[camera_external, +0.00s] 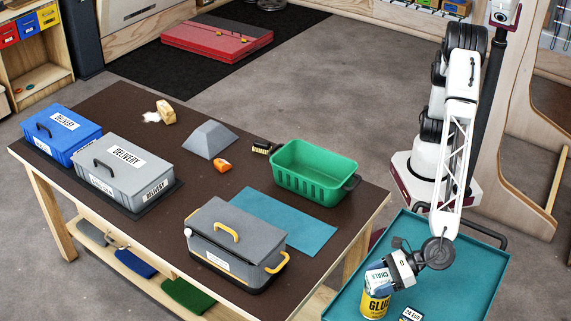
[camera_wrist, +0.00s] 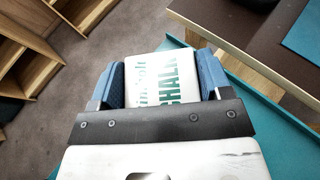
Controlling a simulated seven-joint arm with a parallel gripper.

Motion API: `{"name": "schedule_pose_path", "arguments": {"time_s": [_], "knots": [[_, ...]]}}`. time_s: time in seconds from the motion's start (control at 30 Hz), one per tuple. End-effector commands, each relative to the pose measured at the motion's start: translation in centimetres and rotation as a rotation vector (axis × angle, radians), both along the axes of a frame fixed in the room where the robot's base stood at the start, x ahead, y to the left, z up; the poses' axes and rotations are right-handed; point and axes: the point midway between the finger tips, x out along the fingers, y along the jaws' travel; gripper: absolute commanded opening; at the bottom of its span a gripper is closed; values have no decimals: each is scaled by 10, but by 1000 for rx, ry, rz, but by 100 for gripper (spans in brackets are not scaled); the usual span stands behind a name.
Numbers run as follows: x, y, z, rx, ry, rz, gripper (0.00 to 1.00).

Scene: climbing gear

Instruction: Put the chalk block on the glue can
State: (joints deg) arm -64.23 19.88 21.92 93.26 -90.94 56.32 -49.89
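In the external view my gripper (camera_external: 387,275) is low over the teal surface at the bottom right, at the glue can. The glue can (camera_external: 374,304) is yellow with dark lettering and stands upright. The chalk block is directly above the can's top. I cannot tell if it touches the can. The can is hidden in the wrist view.
The brown table (camera_external: 130,230) at left carries a grey toolbox (camera_external: 237,246), a green bin (camera_external: 314,174) and other boxes. The tray's right side is clear.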

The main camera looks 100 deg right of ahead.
Motion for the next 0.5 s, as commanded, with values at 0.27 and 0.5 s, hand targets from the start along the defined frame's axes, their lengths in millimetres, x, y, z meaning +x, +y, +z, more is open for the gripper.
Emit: {"name": "schedule_pose_path", "arguments": {"time_s": [0.27,0.5], "knots": [[0,0,1,0,0,0,94],[0,0,2,1,0,0,94]]}}
